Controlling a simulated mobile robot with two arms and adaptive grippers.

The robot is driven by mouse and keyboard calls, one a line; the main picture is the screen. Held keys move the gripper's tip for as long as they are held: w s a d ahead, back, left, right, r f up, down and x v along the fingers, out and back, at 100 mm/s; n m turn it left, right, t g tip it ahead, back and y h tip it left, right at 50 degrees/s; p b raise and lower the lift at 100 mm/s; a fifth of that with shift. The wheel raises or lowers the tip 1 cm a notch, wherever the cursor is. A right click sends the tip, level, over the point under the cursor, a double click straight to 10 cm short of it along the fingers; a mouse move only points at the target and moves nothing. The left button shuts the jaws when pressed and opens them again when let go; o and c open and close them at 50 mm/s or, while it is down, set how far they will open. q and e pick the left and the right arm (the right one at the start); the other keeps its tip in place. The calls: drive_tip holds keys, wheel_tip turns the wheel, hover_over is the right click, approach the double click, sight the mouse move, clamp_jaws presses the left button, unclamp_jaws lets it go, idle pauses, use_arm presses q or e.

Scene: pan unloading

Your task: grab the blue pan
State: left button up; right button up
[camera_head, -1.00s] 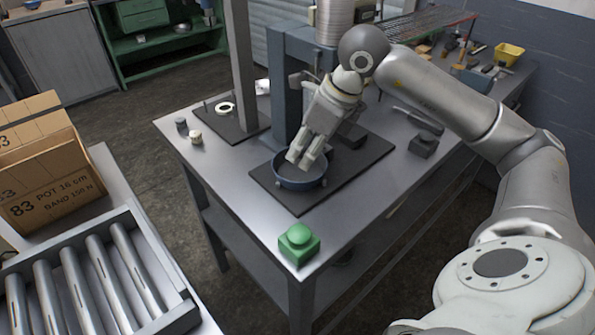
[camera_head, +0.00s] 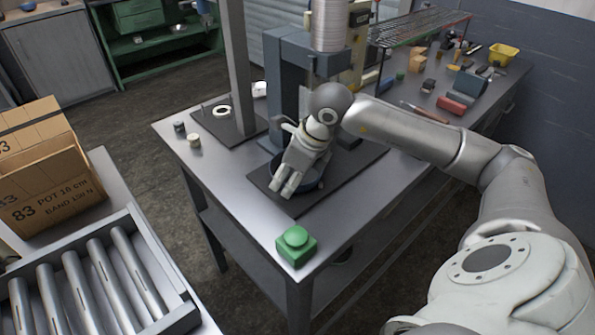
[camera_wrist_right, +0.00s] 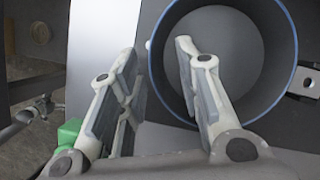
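The blue pan (camera_head: 315,184) sits on the dark plate of the workbench and is partly hidden behind my right gripper (camera_head: 285,188). The wrist view looks into the round, dark grey inside of the pan (camera_wrist_right: 240,50) with its blue rim. In that view my right gripper (camera_wrist_right: 155,52) is open. One finger is over the pan's opening and the other is outside it, with the pan's left wall between them. Whether either finger touches the wall cannot be told. My left gripper is not in view.
A green button box (camera_head: 296,246) stands at the bench's near corner. A grey press (camera_head: 290,75) rises behind the pan. A post on a dark base (camera_head: 232,125) stands to the left. A roller conveyor (camera_head: 95,285) and a cardboard box (camera_head: 45,175) are at lower left.

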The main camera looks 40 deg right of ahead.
clamp_jaws()
drive_tip(key=shift+d+r, duration=0.1)
drive_tip(key=shift+r, duration=0.15)
